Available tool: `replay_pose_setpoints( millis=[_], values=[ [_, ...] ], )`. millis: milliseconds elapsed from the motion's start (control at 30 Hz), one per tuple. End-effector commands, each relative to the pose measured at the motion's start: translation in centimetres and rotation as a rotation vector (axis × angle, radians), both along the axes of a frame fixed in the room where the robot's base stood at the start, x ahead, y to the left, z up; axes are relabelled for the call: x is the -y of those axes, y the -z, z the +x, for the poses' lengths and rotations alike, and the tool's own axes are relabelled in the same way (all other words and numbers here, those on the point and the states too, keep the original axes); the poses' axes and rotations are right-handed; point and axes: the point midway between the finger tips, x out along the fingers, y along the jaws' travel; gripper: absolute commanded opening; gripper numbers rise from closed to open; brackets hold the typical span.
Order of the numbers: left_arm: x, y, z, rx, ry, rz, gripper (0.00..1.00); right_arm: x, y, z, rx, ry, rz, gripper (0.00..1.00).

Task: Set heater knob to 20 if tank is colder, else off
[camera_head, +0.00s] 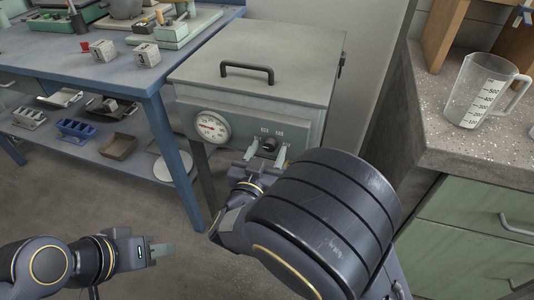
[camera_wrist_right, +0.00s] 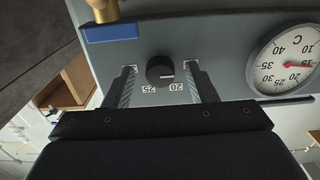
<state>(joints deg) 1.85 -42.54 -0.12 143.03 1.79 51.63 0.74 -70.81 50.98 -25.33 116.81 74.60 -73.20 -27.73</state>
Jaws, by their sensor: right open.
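The grey tank (camera_head: 255,75) with a black lid handle stands between the blue bench and the concrete counter. Its round dial gauge (camera_head: 212,126) has a red needle; in the right wrist view the gauge (camera_wrist_right: 284,64) is marked C, and the needle points right near the 15 mark. The black heater knob (camera_head: 268,145) also shows in the right wrist view (camera_wrist_right: 160,70), with labels 25 and 20 beside it and a short pale mark. My right gripper (camera_head: 266,158) is open, its fingers on either side of the knob, with gaps. My left gripper (camera_head: 162,250) is low, away from the tank; its jaw gap is unclear.
The blue bench (camera_head: 60,60) holds small blocks and tools, with trays on its lower shelf (camera_head: 80,150). A measuring jug (camera_head: 484,90) stands on the concrete counter (camera_head: 450,150) above green drawers (camera_head: 480,230). A brass fitting (camera_wrist_right: 103,10) sits near the knob. Floor is clear at lower left.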

Motion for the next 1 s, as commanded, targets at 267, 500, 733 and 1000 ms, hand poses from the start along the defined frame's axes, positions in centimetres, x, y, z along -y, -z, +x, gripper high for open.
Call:
replay_pose_setpoints(
  millis=[267,500,733,1000],
  values=[
    [0.0,0.0,0.0,0.000,0.000,0.000,0.36,0.0,0.0,0.0,0.000,0.000,0.000,0.40],
    [0.0,0.0,0.0,0.000,0.000,0.000,0.36,0.0,0.0,0.0,0.000,0.000,0.000,0.08],
    [0.0,0.2,0.0,0.000,0.000,0.000,0.36,0.0,0.0,0.0,0.006,0.000,0.017,0.07],
    [0.0,1.1,0.0,0.000,0.000,0.000,0.36,0.0,0.2,0.0,0.044,0.001,0.134,0.07]
  ],
)
